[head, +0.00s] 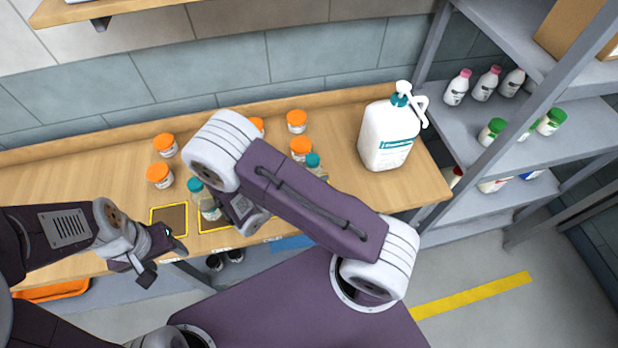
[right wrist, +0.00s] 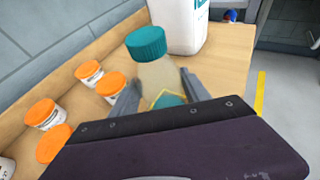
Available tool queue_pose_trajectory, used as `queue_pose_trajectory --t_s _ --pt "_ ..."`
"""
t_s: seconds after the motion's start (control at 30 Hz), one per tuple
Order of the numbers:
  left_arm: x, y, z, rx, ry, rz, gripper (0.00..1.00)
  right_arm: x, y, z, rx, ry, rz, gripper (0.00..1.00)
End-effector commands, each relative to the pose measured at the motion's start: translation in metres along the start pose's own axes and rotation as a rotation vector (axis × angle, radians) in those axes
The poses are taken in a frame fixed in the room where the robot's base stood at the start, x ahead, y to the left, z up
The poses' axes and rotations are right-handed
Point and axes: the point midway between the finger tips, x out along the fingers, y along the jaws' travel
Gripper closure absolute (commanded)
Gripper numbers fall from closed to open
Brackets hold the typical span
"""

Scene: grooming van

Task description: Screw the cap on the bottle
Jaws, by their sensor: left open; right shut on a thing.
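A clear bottle (right wrist: 160,76) with a ribbed teal cap (right wrist: 147,42) at its top is between the fingers of my right gripper (right wrist: 161,82), which is shut on it. I cannot tell how tightly the cap sits. In the head view this teal cap (head: 313,160) shows just beyond my right arm, which hides the gripper and most of the bottle. Another clear bottle with a teal top (head: 196,186) stands on the table to the left, partly covered by my right arm. My left gripper (head: 163,255) is open and empty by the table's front edge.
Several orange-lidded jars (head: 160,175) stand on the wooden table (head: 75,195). A white pump jug (head: 388,137) is at its right end. Yellow-outlined squares, one with a dark middle (head: 170,219), lie near the front edge. A grey shelf rack (head: 470,125) holds bottles at right.

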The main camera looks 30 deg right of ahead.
Motion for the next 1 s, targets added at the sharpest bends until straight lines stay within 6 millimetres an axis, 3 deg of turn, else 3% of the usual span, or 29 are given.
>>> queue_pose_trajectory --t_s 0.3,0.33,0.4,0.77,0.87,1.0 --pt "0.002 0.000 0.000 0.000 0.001 0.000 0.41 0.001 0.000 -0.003 0.000 0.003 0.000 1.00" --pt "0.001 0.000 0.000 0.000 0.001 0.000 0.41 0.000 0.000 -0.002 0.000 0.003 0.001 0.40" --pt "0.000 0.000 0.000 0.000 0.001 0.000 0.41 0.000 0.000 -0.002 0.000 0.003 0.001 0.24" --pt "-0.006 0.000 -0.001 0.000 0.001 0.000 0.41 -0.003 0.000 0.005 0.000 0.003 0.001 0.24" --pt "0.001 0.000 0.000 0.000 0.001 0.000 0.41 -0.016 0.002 0.000 0.002 0.003 0.006 0.24" --pt "0.007 0.000 0.001 0.000 0.001 0.000 0.41 -0.049 0.002 -0.001 0.003 0.005 0.009 0.24"
